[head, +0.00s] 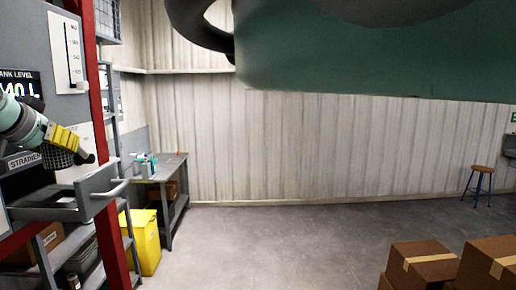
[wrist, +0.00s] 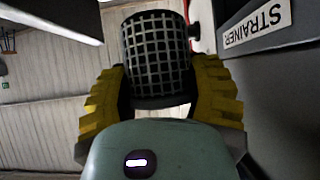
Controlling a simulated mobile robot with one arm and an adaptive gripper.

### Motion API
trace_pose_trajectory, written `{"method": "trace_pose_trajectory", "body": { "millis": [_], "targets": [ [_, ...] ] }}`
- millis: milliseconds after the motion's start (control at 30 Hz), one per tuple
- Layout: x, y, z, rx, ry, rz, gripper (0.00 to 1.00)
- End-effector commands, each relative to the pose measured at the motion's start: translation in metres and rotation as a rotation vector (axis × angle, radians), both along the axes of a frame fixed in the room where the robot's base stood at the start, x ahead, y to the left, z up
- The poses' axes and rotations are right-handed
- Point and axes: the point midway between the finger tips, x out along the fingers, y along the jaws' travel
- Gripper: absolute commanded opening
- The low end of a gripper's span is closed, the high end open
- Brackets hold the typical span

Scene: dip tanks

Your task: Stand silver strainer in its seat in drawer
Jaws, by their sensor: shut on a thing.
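The silver strainer (wrist: 157,62) is a mesh cylinder with a solid rim. It is between the yellow fingers of my gripper (wrist: 160,95) in the wrist view, which are shut on it. In the head view my gripper (head: 72,146) is at the far left, above the open drawer (head: 70,208), with the dark strainer (head: 58,157) partly hidden by the fingers. The strainer appears to be over the drawer, but I cannot tell whether it touches it. The drawer's inside and seat are mostly hidden. A "STRAINER" label (wrist: 257,22) is close to the right of the strainer.
A red post (head: 107,235) stands beside the drawer. A yellow bin (head: 144,240) and a grey workbench (head: 172,180) stand to its right. Cardboard boxes (head: 424,262) are at the lower right. The middle floor is clear. A large green shape covers the top of the head view.

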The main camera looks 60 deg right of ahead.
Motion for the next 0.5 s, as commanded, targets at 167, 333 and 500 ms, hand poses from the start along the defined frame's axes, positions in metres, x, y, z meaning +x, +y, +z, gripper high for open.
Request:
{"method": "trace_pose_trajectory", "body": {
  "millis": [167,333,500],
  "targets": [
    [-0.001,-0.003,-0.016,-0.002,0.002,-0.006,0.12],
    [-0.002,-0.003,-0.034,0.002,0.004,-0.006,0.12],
    [-0.001,-0.003,-0.044,0.001,0.000,-0.006,0.12]
  ]
}}
